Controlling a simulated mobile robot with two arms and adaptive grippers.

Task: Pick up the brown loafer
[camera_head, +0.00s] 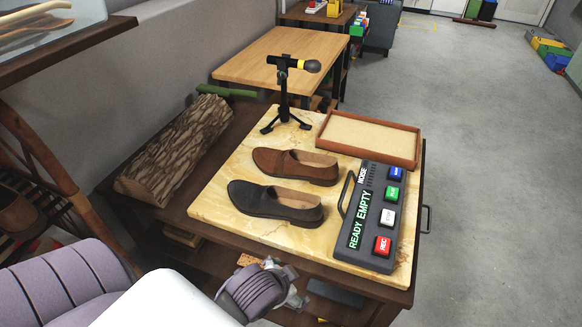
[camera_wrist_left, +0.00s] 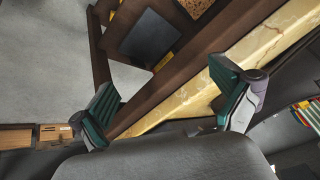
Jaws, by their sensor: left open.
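The brown loafer (camera_head: 296,166) lies on a cream marbled board (camera_head: 215,205), toe to the left, behind a black loafer (camera_head: 276,202). My left gripper (camera_wrist_left: 170,105) is open in the left wrist view, its green-padded fingers spread wide with nothing held. The edge of the marbled board (camera_wrist_left: 268,48) shows beyond and between the fingers. No shoe shows in that view. In the head view my purple left arm reaches in at the bottom, in front of the table and apart from the loafers. My right gripper is out of view.
A recorder panel (camera_head: 368,217) with coloured buttons lies right of the shoes. A framed sand-coloured tray (camera_head: 365,138) and a microphone on a tripod (camera_head: 285,92) stand behind. A log (camera_head: 178,150) lies to the left. A wooden table (camera_head: 250,60) is farther back.

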